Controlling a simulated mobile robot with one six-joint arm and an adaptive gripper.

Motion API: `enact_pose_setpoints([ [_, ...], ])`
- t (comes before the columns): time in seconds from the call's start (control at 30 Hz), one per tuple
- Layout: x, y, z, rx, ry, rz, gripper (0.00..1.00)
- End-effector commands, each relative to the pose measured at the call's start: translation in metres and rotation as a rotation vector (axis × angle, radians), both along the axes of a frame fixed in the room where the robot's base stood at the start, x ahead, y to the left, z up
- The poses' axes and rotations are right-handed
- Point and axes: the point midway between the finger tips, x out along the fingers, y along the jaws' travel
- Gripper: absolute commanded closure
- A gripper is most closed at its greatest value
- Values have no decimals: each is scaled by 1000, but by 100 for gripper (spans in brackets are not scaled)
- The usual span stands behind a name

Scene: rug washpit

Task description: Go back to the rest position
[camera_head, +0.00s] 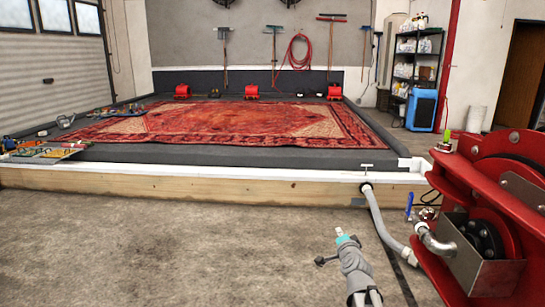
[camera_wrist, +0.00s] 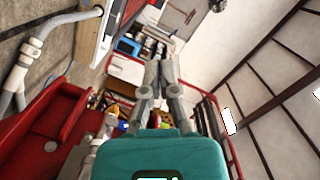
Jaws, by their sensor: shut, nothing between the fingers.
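My gripper (camera_wrist: 160,64) is shut and empty in the wrist view, its grey fingers close together beyond the teal body. In the head view, my gripper (camera_head: 339,231) shows small at the end of my arm, low and right of centre, over the bare concrete floor. It touches nothing that I can see. The wrist view is tilted and looks past the fingers toward shelves and a wall.
A red reel machine (camera_head: 490,195) stands close on the right, with a grey hose (camera_head: 376,215) running to the wooden-fronted pit edge (camera_head: 200,186). A red patterned rug (camera_head: 235,122) lies in the pit. Concrete floor (camera_head: 150,240) is clear at front left.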

Motion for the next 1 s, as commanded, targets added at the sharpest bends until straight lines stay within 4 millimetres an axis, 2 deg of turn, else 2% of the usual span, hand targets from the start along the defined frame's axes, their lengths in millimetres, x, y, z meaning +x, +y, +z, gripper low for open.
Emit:
enact_pose_setpoints([
  [0.2,-22,41,-42,-177,215,205,100],
  [0.37,-46,61,-74,-305,385,343,100],
  [0.5,-74,72,-102,-412,540,457,100],
  [0.8,-145,73,-148,-612,897,667,100],
  [1.0,-183,65,-161,-691,1083,752,100],
])
